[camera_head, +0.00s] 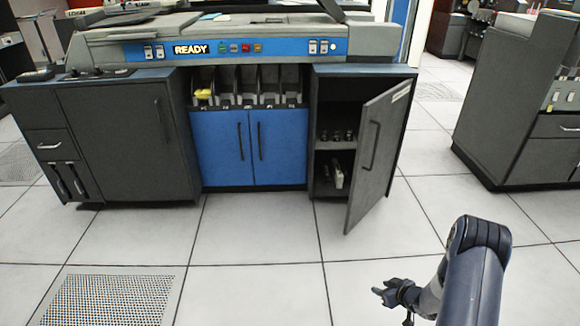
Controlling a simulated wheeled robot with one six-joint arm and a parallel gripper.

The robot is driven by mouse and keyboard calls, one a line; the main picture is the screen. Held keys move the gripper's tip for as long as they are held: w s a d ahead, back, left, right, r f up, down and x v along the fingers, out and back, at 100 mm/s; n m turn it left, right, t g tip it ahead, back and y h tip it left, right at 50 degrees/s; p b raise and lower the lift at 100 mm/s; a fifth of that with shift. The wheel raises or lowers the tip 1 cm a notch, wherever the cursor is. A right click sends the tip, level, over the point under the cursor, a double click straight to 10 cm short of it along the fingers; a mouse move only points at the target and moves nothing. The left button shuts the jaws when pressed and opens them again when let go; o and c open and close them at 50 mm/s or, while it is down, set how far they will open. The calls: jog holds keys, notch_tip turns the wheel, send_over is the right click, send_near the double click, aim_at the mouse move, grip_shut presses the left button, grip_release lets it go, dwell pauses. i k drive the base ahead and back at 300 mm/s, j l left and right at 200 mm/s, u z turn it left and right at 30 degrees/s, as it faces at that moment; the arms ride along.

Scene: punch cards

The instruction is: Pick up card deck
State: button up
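A small yellow item (203,94), possibly the card deck, sits in the leftmost of several grey slots under the READY panel. A pale upright item (338,175) stands on the lower shelf of the open cabinet at right; it is too small to tell whether it is a deck. My gripper (383,293) is low in the foreground, over the floor and well apart from both items. It points left and seems empty. Its fingers are too small and dark to tell whether they are open.
The grey cabinet door (378,150) stands open into the room. The blue double doors (250,147) are shut. A grey machine (525,105) stands at right. The tiled floor in front is clear, with a perforated tile (110,300) at lower left.

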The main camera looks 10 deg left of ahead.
aim_at(338, 176)
jog(key=i+j+u, duration=0.5)
jog(key=i, duration=0.25)
jog(key=i+u, duration=0.25)
jog(key=i, duration=0.15)
jog(key=i+j+z, duration=0.2)
jog(key=i+z, duration=0.3)
jog(key=i+j+z, duration=0.35)
jog(key=i+z, duration=0.15)
jog(key=i+j+z, duration=0.35)
jog(key=j+z, duration=0.15)
